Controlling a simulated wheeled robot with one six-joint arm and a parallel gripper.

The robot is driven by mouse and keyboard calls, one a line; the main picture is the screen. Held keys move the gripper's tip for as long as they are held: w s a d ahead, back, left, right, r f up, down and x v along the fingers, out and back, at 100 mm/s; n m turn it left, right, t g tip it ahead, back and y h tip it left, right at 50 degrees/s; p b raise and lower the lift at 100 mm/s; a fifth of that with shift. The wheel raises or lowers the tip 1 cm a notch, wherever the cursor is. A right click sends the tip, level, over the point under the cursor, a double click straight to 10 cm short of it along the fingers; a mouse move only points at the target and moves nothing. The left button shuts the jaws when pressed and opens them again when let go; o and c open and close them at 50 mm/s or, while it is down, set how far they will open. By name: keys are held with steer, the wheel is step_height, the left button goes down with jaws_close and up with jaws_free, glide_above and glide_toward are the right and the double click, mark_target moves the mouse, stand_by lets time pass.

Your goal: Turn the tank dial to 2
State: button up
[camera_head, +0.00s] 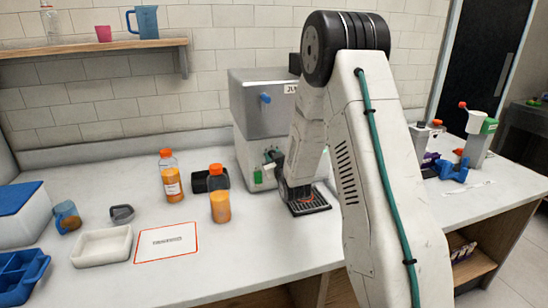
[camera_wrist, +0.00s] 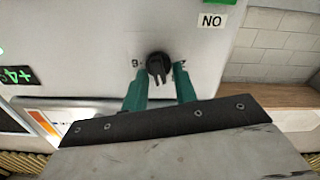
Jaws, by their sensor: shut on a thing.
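The juicer (camera_head: 262,115) is a grey metal box on the counter, with a blue knob on its upper front. The black dial (camera_wrist: 156,62) sits on a grey panel in the wrist view. My gripper (camera_wrist: 159,72) has its two teal fingers on either side of the dial and is shut on it. Small marks show left and right of the dial, partly hidden by the fingers and hard to read. In the head view my gripper (camera_head: 274,158) is at the juicer's lower front, and my arm hides the juicer's right side.
Two orange-capped juice bottles (camera_head: 171,180) (camera_head: 220,205) stand left of the juicer. A black drip tray (camera_head: 309,204) lies below its front. A white tray (camera_head: 101,246), a red-edged card (camera_head: 166,241) and blue bins (camera_head: 20,275) are at the left. The front middle counter is clear.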

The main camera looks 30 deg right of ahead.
steer(key=n, duration=1.1)
steer(key=shift+a+f, duration=0.3)
steer(key=shift+f+n, duration=0.15)
steer(key=shift+n, duration=1.95)
steer(key=o, duration=0.6)
